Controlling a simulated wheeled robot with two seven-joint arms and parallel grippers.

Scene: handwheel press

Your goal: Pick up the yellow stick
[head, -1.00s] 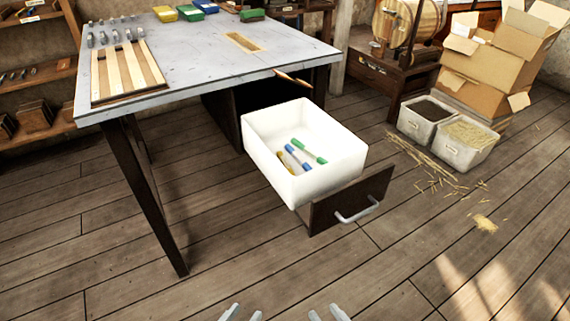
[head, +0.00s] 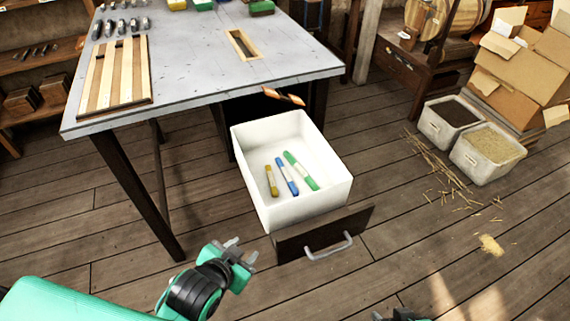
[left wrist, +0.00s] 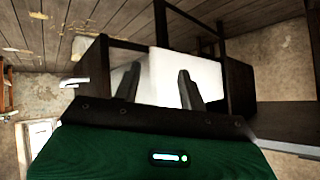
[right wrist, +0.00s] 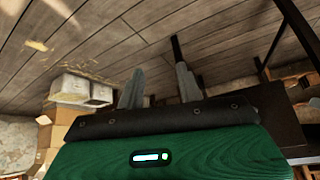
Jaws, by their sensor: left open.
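The yellow stick (head: 271,181) lies in the white drawer bin (head: 252,172), leftmost of three sticks. A blue stick (head: 286,176) and a longer green stick (head: 301,170) lie to its right. My left gripper (head: 233,246) is open and empty, in front and to the left of the drawer, apart from it. In the left wrist view its two fingers (left wrist: 158,88) stand apart before the white bin (left wrist: 185,68). My right gripper (right wrist: 160,88) has its fingers apart with nothing between them. In the head view only its tip (head: 400,314) shows at the bottom edge.
The open drawer has a dark front (head: 322,232) with a metal handle (head: 329,247). The grey table (head: 200,65) stands behind and above it, with a striped wooden board (head: 112,75). Two bins (head: 488,155) and cardboard boxes stand at right. The floor in front is clear.

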